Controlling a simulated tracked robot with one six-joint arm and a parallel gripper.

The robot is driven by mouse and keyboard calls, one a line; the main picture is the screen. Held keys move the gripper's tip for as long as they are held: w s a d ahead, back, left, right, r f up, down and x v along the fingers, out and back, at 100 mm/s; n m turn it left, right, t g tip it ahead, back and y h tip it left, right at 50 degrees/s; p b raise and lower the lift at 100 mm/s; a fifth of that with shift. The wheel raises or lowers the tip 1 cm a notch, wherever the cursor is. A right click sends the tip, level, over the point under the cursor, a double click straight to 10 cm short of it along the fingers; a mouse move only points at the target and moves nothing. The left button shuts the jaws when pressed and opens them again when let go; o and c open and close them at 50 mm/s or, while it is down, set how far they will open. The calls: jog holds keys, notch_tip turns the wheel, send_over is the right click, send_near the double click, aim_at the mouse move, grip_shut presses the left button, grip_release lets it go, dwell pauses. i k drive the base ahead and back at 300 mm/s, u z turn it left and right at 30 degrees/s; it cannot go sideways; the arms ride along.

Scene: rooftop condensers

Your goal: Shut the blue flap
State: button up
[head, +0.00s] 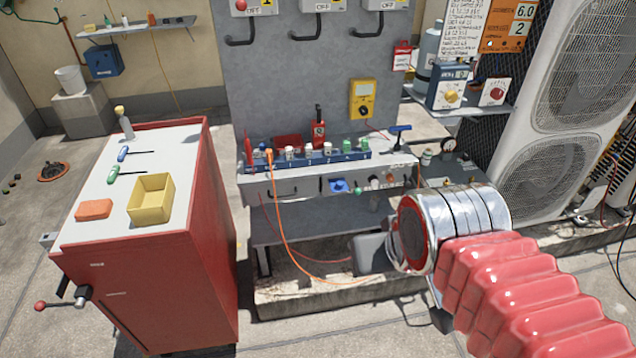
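A small blue piece, which looks like the blue flap (340,186), is on the front face of the grey bench (310,186), right of a dark handle. It seems to stick out from the face, but it is too small to tell how far it is open. My arm comes in from the lower right in a red ribbed sleeve with a silver cylinder. The end of my arm, with my gripper (412,236), is below and right of the flap, apart from it. The fingers cannot be made out clearly.
A red cabinet (190,240) with a yellow bin (151,198) stands at the left. A blue strip (310,160) with several plugs lies on the bench. An orange cable (281,235) hangs down its front. White condensers (545,130) stand at the right.

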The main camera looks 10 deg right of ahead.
aim_at(339, 182)
jog(key=u, duration=0.55)
jog(key=i, duration=1)
jog(key=u, duration=0.05)
